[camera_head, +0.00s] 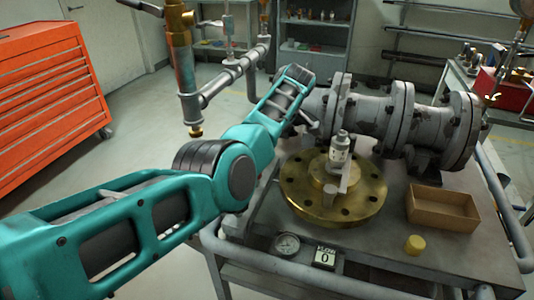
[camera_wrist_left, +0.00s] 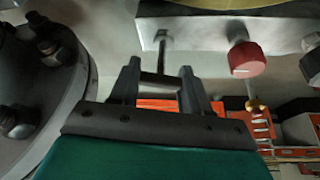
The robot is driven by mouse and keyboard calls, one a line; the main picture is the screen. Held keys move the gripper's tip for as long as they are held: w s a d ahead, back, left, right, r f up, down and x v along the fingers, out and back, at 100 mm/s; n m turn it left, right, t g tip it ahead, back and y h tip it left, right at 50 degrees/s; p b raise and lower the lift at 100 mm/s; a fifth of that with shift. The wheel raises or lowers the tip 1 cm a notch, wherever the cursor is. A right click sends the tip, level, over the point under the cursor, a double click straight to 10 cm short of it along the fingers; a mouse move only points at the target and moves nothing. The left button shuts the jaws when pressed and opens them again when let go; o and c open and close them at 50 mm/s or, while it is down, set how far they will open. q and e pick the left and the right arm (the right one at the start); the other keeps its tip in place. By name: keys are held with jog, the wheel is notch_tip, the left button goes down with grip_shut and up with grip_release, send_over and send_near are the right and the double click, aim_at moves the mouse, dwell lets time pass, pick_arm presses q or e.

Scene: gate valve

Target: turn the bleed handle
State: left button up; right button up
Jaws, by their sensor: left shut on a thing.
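In the left wrist view, the bleed handle (camera_wrist_left: 160,79) is a short dark crossbar at the end of a thin stem. The stem comes from a light metal block (camera_wrist_left: 205,35). My left gripper (camera_wrist_left: 160,70) has one finger at each end of the crossbar and is shut on it. A red knob (camera_wrist_left: 247,60) sits on the same block, to the right of the stem and apart from the fingers. In the head view my left arm reaches to the grey flanged valve pipe (camera_head: 370,115); its fingers and the handle are hidden there. My right gripper is not in view.
A brass flange (camera_head: 300,200), an open brown box (camera_head: 442,207) and a yellow cap (camera_head: 414,244) are on the bench. A gauge (camera_head: 287,245) and a counter reading 0 (camera_head: 324,257) are at its front. Vertical piping (camera_head: 185,65) stands left of the bench. A large bolted flange (camera_wrist_left: 50,90) is close left of my gripper.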

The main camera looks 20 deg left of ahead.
pick_arm(q)
jog(key=shift+f+n+g+b, duration=0.15)
jog(key=shift+n+g+b, duration=0.15)
jog(key=shift+n+b, duration=0.6)
jog(key=shift+b, duration=0.55)
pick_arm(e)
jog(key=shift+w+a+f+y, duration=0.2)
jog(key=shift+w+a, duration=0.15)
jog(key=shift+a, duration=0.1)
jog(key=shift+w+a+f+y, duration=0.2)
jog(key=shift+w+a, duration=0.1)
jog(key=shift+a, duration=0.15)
pick_arm(q)
jog(key=o, duration=1.1)
jog(key=shift+c, duration=0.2)
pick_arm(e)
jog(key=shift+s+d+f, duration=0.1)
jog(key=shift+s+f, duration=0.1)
